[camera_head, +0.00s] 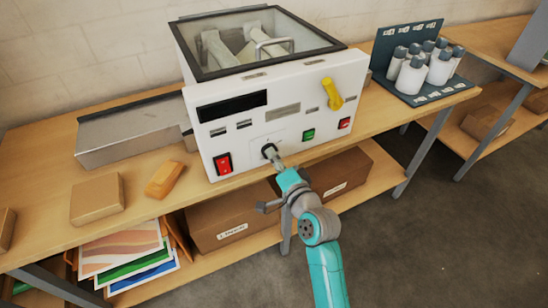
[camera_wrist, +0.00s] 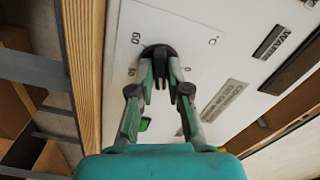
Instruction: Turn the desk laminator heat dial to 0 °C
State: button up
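The laminator (camera_head: 290,105) is a white box with a clear-lidded top, standing on a wooden table. Its heat dial (camera_head: 268,151) is a black round knob low on the front panel. In the wrist view the dial (camera_wrist: 158,52) has a printed scale with 60, 30, 0 and a °C mark around it. My gripper (camera_head: 275,159) reaches the dial from the front. In the wrist view the fingers of my gripper (camera_wrist: 161,72) converge on both sides of the knob and appear closed on it. They cover part of the knob, and I cannot read its setting.
A red switch (camera_head: 223,163), a green button (camera_head: 308,135), a red button (camera_head: 344,123) and a yellow lever (camera_head: 332,94) share the panel. A metal tray (camera_head: 130,132) is at left. A bottle rack (camera_head: 385,45) stands at right.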

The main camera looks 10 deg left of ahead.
jog(key=shift+n, duration=0.3)
grip_shut()
jog(key=n, duration=1.3)
jog(key=shift+f, duration=0.1)
jog(key=shift+n, duration=0.3)
jog(key=o, duration=0.7)
grip_release()
jog(key=shift+c, duration=0.2)
